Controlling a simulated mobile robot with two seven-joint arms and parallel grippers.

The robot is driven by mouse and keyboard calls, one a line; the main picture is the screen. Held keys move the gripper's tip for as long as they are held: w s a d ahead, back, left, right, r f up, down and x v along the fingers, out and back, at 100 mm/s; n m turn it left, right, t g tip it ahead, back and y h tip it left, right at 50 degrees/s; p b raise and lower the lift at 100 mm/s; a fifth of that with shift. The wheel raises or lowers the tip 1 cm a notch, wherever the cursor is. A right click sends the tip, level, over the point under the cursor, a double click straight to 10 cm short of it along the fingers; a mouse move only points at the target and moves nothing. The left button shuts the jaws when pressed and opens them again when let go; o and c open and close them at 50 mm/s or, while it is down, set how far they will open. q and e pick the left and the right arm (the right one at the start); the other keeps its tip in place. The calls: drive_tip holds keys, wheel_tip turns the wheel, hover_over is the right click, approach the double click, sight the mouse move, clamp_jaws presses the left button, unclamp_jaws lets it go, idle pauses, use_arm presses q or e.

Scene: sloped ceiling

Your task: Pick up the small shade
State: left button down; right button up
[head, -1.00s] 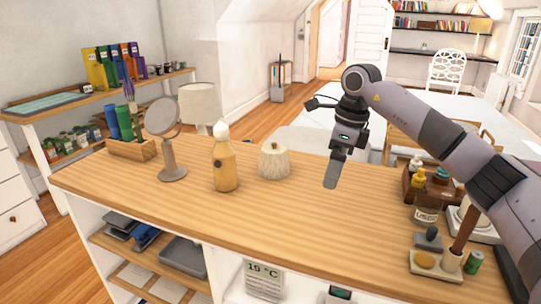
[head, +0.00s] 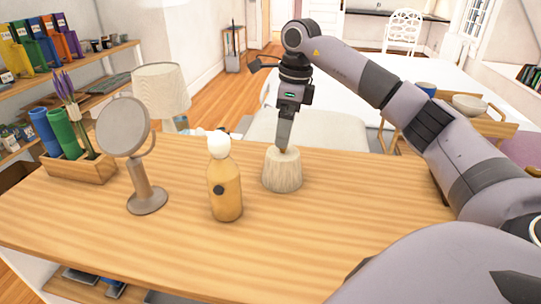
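The small shade (head: 282,172) is a cream, ribbed, tapered lampshade. It stands upright on the wooden counter, right of the bottle, in the head view. My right gripper (head: 284,147) points down at the top of the shade, and its fingertips reach the shade's top opening or knob. I see the fingers nearly edge-on, so I cannot tell whether they are open, shut or touching it. My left gripper is not in view.
A yellow bottle with a white cap (head: 225,185) stands close left of the shade. A round mirror (head: 128,140) and a wooden box with tubes (head: 80,165) stand further left. A larger lamp (head: 161,92) is behind. The counter (head: 330,225) is clear in front.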

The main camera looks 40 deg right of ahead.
sight(284, 152)
drive_tip(key=f, duration=0.7)
drive_tip(key=shift+a, duration=0.3)
drive_tip(key=shift+c, duration=0.3)
drive_tip(key=c, duration=0.7)
